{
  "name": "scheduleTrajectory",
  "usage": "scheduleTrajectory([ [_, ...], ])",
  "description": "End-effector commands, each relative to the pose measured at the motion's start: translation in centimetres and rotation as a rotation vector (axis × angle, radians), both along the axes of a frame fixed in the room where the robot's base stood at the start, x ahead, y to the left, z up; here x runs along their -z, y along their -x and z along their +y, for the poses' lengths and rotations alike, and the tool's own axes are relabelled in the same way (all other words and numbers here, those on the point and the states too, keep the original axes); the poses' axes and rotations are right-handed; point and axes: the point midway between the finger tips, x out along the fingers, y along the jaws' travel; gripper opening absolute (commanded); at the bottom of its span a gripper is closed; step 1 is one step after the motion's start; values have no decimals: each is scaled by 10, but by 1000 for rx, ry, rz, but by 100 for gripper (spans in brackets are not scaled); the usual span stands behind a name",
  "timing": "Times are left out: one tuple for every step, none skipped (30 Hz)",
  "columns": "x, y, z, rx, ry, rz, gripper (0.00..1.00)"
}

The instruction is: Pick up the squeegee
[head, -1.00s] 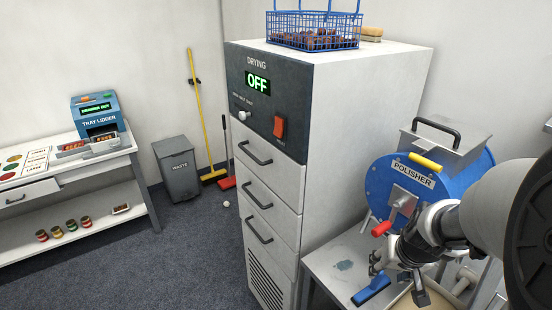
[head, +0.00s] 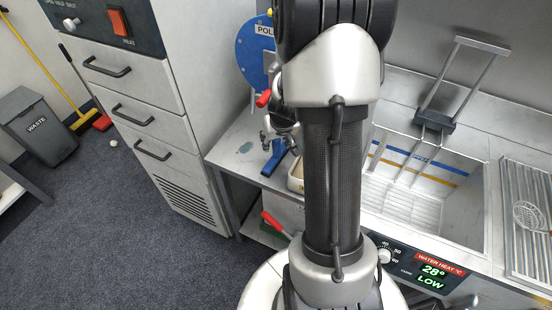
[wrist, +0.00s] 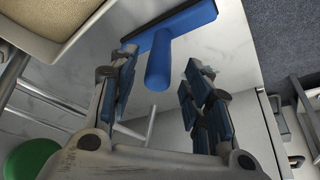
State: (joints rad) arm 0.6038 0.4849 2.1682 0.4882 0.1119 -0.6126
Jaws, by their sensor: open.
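The blue squeegee (head: 273,160) lies on the metal worktop in front of the polisher. In the wrist view the squeegee (wrist: 176,38) shows its wide head at the top and its handle pointing down towards my gripper. My gripper (wrist: 160,72) is open, with the handle's end showing between its two fingers. I cannot tell whether the fingers touch it; no grip shows. In the head view my gripper (head: 283,125) is just above the squeegee and partly hidden by my arm.
The blue polisher (head: 252,50) stands behind the squeegee. A pale tray (head: 296,177) is close on its right, partly behind my arm. The drying cabinet (head: 183,150) is to the left, a sink (head: 470,195) to the right. A green object (wrist: 32,160) shows low in the wrist view.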

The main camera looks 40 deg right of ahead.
Motion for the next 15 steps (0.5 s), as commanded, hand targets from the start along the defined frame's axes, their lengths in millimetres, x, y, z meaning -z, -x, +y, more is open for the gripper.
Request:
scheduleTrajectory([
  [2,-1,0,0,0,0,45],
  [4,-2,-1,0,0,0,45],
  [7,-3,-2,0,0,1,45],
  [11,-4,-3,0,-1,2,45],
  [15,-6,-4,0,-1,2,45],
  [21,-9,-6,0,0,1,45],
  [26,-11,-7,0,-2,1,45],
  [30,-13,-9,0,-2,1,45],
  [35,-15,-10,0,-1,2,45],
  [39,-16,-11,-1,-1,2,45],
  [42,-17,-11,0,-2,1,45],
  [45,-19,-12,0,0,1,45],
  [47,-20,-12,0,0,1,45],
  [48,-20,-13,0,0,0,45],
  [48,-21,-13,-1,0,0,45],
])
